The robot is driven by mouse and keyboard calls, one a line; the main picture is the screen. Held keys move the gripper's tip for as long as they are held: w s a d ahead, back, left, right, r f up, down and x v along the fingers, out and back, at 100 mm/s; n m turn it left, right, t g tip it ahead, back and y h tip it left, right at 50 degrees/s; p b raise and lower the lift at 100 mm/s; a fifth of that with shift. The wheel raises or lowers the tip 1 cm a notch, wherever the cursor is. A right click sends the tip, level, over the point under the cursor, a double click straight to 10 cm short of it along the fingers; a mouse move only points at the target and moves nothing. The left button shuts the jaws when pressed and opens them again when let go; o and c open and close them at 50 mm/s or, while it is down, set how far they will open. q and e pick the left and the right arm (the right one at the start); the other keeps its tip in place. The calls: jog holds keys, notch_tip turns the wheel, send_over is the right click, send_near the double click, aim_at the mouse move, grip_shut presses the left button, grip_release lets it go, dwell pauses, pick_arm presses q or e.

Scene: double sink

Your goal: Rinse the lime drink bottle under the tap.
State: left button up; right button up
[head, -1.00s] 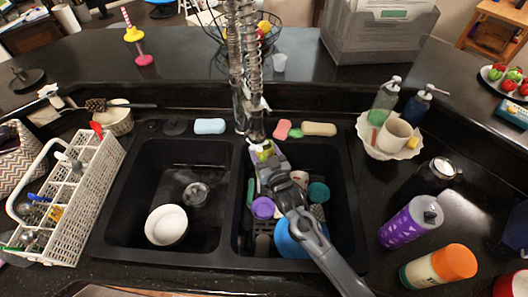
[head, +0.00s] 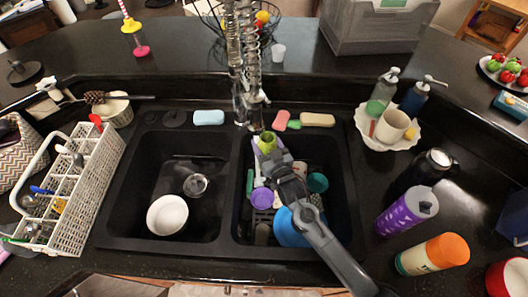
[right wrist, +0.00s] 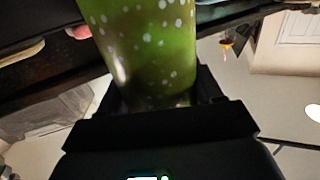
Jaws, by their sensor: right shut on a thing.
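The lime drink bottle (head: 266,141) is a green bottle with pale dots, held at the back of the right sink basin. In the right wrist view the bottle (right wrist: 145,45) fills the upper middle, its lower part between the fingers. My right gripper (head: 271,152) is shut on it. The tap (head: 250,95) with its coiled spring hangs just behind and left of the bottle, its lower end close to the bottle's top. I cannot tell whether water is running. My left gripper is not in view.
The right basin (head: 348,190) holds a purple cup (head: 262,198), a teal cup (head: 317,182) and a blue dish (head: 288,232) below my arm. The left basin holds a white bowl (head: 167,215). Soaps and sponges line the back rim. Several bottles stand on the right counter.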

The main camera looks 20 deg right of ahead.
jog(key=shift+s+a, duration=0.1)
jog(key=shift+a, duration=0.05)
jog(key=shift+s+a+r+p, duration=0.1)
jog(key=shift+s+a+p, duration=0.65)
jog(key=shift+a, duration=0.25)
jog(key=shift+s+a+p, duration=0.45)
jog(key=shift+s+a, duration=0.35)
jog(key=shift+a, duration=0.25)
jog(key=shift+s+a+p, duration=0.4)
jog(key=shift+s+a, duration=0.4)
jog(key=shift+a, duration=0.2)
jog(key=s+a+r+p, duration=0.3)
jog(key=a+p, duration=0.1)
jog(key=p, duration=0.1)
jog(key=shift+r, duration=0.4)
jog(key=shift+d, duration=0.1)
